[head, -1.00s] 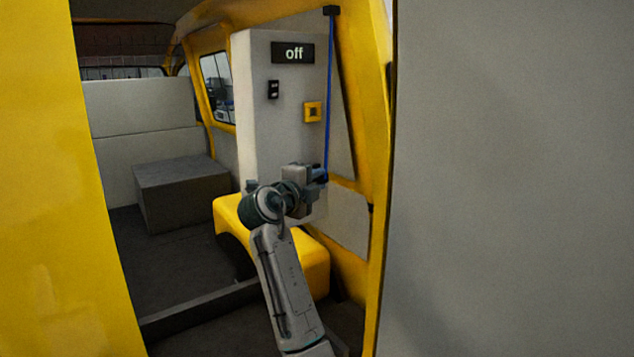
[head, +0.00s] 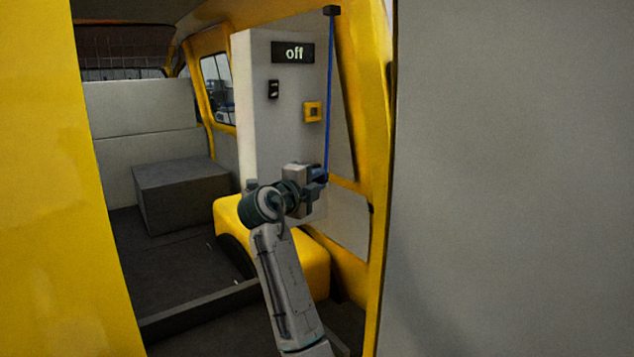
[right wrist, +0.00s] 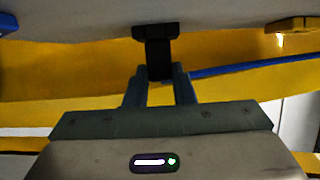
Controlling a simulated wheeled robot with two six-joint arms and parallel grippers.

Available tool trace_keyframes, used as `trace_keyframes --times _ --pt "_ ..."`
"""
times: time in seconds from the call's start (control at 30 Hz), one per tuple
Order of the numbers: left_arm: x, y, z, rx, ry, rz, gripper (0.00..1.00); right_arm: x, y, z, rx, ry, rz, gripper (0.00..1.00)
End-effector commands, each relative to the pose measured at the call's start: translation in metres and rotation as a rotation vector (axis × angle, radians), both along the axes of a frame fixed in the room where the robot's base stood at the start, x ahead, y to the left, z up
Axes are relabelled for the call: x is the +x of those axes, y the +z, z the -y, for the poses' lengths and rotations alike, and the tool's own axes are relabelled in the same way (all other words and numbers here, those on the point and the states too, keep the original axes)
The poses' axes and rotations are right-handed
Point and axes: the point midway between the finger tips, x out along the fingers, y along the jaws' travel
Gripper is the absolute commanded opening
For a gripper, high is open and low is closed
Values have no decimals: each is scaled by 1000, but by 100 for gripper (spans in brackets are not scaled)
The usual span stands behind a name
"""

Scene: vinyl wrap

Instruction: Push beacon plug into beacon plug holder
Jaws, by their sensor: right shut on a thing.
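My right gripper (head: 320,175) is in front of the lower part of the white panel in the head view. In the right wrist view its fingers (right wrist: 161,88) are shut on a black plug-like piece (right wrist: 158,58). I take this for the beacon plug. The piece has a wider head (right wrist: 155,31) close to the pale panel surface; I cannot tell whether they touch. A yellow square fitting with a dark centre (head: 312,112), perhaps the beacon plug holder, sits on the panel above my gripper. My left gripper is not in view.
A blue cable (head: 329,90) runs from a black bracket (head: 331,10) down to my right gripper. The white panel (head: 255,140) carries an "off" display (head: 293,52) and a black switch (head: 273,89). A yellow wheel-arch cover (head: 310,262) lies below.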

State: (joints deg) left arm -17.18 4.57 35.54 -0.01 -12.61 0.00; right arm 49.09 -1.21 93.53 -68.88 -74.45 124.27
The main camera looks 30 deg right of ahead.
Motion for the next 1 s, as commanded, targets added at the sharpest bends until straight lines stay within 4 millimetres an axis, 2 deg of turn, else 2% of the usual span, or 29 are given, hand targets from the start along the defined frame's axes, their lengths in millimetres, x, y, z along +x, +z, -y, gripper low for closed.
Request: trace_keyframes --times 1.0 --pt "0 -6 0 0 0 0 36 1 1 0 -1 1 2 0"
